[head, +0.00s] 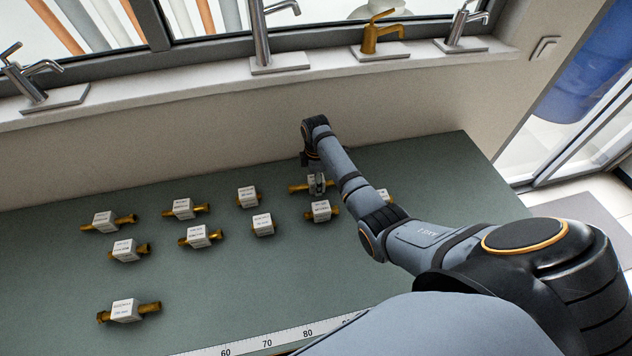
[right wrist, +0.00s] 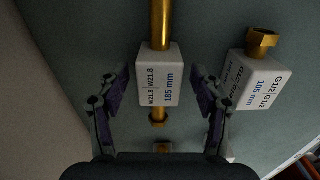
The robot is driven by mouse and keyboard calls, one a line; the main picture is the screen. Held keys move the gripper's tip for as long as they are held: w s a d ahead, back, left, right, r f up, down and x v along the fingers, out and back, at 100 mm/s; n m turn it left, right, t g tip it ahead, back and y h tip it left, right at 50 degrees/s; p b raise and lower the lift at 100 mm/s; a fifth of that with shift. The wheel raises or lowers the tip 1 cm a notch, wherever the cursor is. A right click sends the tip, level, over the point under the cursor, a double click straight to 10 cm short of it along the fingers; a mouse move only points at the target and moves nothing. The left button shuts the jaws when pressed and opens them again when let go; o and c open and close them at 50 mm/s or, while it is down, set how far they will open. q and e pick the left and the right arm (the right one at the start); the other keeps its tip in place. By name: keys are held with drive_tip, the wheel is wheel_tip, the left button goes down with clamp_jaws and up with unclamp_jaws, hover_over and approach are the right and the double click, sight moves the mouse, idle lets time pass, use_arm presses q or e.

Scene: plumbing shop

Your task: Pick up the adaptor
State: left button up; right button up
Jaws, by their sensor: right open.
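Several brass adaptors with white label blocks lie on the green bench top. One adaptor (head: 297,188) in the back row has my right gripper (head: 316,182) at it, partly hiding its block. My right gripper's fingers (right wrist: 160,82) are open, one on each side of the block, with gaps between. I cannot tell how far above the bench the fingertips are. My left gripper is not in view.
A neighbouring adaptor (right wrist: 257,80) marked "G1/2" and "105 mm" lies just right of the right finger; it shows in the head view (head: 321,211). Another adaptor (head: 125,311) lies alone at front left. A windowsill with taps (head: 380,35) runs behind the bench (head: 60,290).

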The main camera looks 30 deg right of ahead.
drive_tip(key=shift+f, duration=0.3)
clamp_jaws()
idle(0.3)
drive_tip(key=shift+w+r+b, duration=0.1)
drive_tip(key=shift+r+b, duration=0.3)
drive_tip(key=shift+r, duration=0.2)
drive_tip(key=shift+r+b, duration=0.4)
drive_tip(key=shift+r, duration=0.3)
drive_tip(key=s+a+r+p, duration=0.6)
drive_tip(key=s+a+r, duration=0.3)
drive_tip(key=a+r, duration=0.1)
drive_tip(key=shift+s+r, duration=0.25)
drive_tip(key=shift+s, duration=0.15)
